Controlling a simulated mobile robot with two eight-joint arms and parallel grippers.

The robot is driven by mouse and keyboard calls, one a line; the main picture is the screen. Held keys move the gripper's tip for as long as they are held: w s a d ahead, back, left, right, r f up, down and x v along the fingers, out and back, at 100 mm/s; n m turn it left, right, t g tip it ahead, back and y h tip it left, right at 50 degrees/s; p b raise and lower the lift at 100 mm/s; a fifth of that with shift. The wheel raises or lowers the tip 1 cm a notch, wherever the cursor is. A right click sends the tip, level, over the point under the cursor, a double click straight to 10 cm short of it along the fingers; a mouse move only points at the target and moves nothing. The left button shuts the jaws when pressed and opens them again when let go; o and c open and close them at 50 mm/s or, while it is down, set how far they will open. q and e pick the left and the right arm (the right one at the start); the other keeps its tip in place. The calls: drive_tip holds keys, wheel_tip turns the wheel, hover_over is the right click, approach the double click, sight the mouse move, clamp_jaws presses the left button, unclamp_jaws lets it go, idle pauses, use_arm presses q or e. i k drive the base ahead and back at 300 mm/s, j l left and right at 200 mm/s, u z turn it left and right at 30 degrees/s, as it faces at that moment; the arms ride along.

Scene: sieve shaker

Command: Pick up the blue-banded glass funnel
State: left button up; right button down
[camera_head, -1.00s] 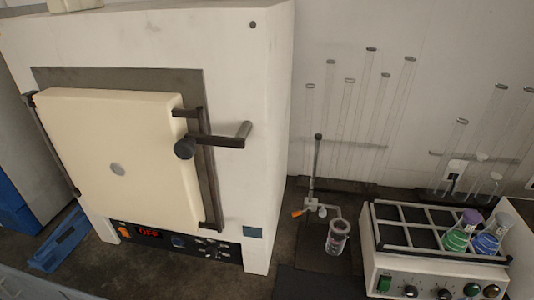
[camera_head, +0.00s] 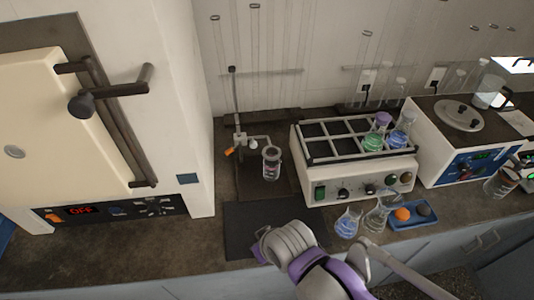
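I cannot make out a blue-banded glass funnel for certain. Two clear glass pieces stand on the counter in front of the shaker; the left one (camera_head: 347,224) is blue low down, and the right one (camera_head: 377,216) looks clear. One of my arms, white and purple with a ribbed grey part, comes in from the bottom edge in front of the dark mat. No fingertips show on it, and neither gripper can be seen.
The shaker (camera_head: 356,187) holds flasks with green (camera_head: 373,141) and blue (camera_head: 397,138) contents. A blue tray (camera_head: 428,221) with an orange ball (camera_head: 403,214) sits near the counter edge. The furnace (camera_head: 181,120) stands left. The dark mat (camera_head: 240,222) is bare.

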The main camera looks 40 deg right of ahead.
sight(389, 199)
drive_tip(key=z, duration=2.45)
